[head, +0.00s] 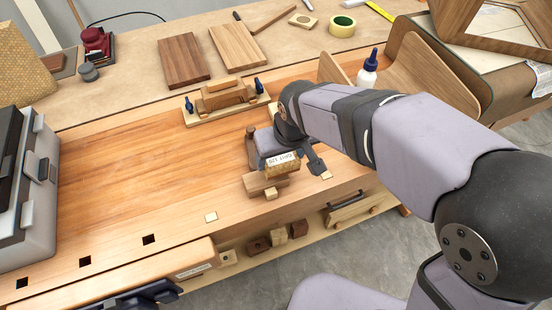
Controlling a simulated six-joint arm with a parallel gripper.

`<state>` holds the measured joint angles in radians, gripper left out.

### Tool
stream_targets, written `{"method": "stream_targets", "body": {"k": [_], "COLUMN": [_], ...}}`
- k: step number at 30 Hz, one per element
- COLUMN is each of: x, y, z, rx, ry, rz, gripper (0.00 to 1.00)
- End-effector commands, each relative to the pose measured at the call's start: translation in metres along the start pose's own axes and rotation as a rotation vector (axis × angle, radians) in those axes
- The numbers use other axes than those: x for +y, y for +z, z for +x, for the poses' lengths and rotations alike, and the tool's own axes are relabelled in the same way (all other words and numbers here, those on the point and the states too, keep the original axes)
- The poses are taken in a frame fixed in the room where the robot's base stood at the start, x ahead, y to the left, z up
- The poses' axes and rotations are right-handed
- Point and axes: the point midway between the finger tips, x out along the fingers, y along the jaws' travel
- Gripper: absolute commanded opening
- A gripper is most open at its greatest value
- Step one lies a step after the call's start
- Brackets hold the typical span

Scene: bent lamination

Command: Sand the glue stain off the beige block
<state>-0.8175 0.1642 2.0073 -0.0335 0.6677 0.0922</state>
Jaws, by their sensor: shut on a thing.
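My gripper (285,155) is at the middle of the bench, seen from behind and above. It is shut on a tan sanding block (283,168) with printed lettering on its side. The sanding block is right over a light brown wooden block (262,184) on the bench, which I take to be the beige block. I cannot tell whether the two touch. The top of that block is mostly covered by the sanding block and my gripper. No glue stain can be made out.
A glue bottle (367,72) and a curved wooden panel (430,78) are at the right. A grey toolbox (38,190) stands left.

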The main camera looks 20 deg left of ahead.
Motion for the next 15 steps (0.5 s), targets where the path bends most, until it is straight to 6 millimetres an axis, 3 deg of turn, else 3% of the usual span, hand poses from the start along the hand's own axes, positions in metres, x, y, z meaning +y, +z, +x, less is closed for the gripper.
{"method": "stream_targets", "body": {"k": [15], "x": [-0.001], "y": [-0.014], "z": [-0.048], "rx": [-0.002], "ry": [0.000], "rz": [0.000], "gripper": [0.49]}}
